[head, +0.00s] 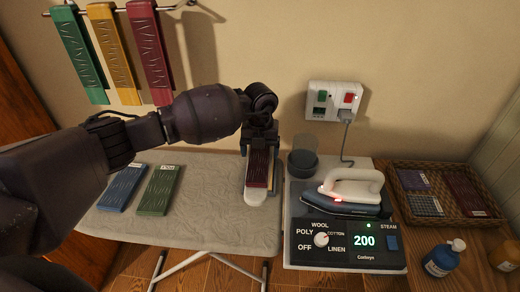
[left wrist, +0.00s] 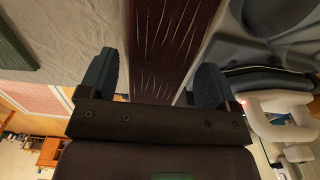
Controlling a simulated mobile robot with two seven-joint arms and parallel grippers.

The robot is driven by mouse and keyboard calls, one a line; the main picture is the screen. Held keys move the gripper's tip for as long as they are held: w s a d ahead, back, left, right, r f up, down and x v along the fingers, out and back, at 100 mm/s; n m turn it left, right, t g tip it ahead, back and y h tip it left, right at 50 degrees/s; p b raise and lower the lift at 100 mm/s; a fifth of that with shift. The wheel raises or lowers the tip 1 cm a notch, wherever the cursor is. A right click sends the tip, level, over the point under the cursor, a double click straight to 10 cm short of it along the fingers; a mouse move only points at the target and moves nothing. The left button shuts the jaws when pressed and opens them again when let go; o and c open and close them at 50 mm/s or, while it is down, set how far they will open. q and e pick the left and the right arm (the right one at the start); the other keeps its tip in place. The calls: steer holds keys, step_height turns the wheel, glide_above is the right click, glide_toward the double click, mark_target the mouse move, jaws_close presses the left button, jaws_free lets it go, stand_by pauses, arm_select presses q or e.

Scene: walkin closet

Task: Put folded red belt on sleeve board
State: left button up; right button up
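A folded dark red belt (head: 258,168) lies lengthwise along the top of the narrow sleeve board (head: 255,197), whose pale rounded end sticks out toward me. My left gripper (head: 262,142) is above the far part of the belt, pointing down. In the left wrist view the belt (left wrist: 165,45) runs between the two fingers of my left gripper (left wrist: 153,80). The fingers stand apart, with a small gap on each side of the belt, so the gripper looks open. My arm and gripper hide the far end of the belt. My right gripper is not in view.
Blue (head: 122,188) and green (head: 160,190) folded belts lie on the ironing board (head: 205,222). An iron (head: 345,198) stands on its station (head: 345,255) to the right. A wicker basket (head: 402,212) holds several folded items. Belts hang from a wall rail (head: 115,9).

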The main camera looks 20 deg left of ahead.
mark_target(260, 152)
arm_select(q)
steer(key=shift+r, duration=0.55)
step_height(260, 152, up, 11)
steer(key=shift+b, duration=0.45)
steer(key=shift+r, duration=0.1)
